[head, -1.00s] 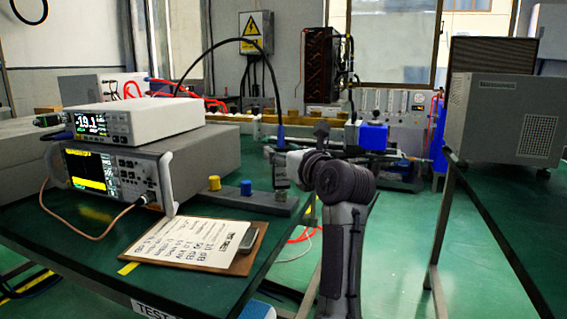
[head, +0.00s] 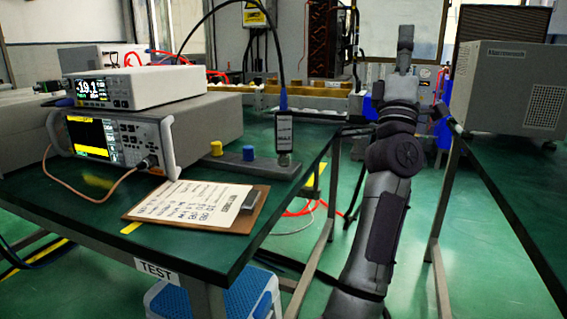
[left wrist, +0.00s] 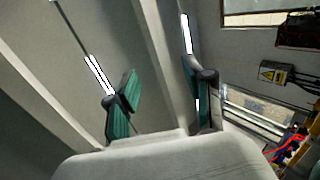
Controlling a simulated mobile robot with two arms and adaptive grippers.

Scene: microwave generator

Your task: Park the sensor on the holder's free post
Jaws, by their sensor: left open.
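The sensor (head: 284,133), a small dark body with a light label and a black cable from its blue top, stands upright at the right end of the grey holder (head: 265,170) in the head view. The post under it is hidden. The holder's yellow post (head: 216,149) and blue post (head: 248,153) are bare. My left gripper (head: 404,45) is raised to the right of the sensor, well apart from it. In the left wrist view its two fingers (left wrist: 158,95) are spread with nothing between them. My right gripper is not in view.
Stacked instruments (head: 140,110) stand on the green bench, left of the holder. A clipboard (head: 195,208) lies in front of the holder. A large grey cabinet (head: 505,90) stands on the right bench. Open floor lies between the benches.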

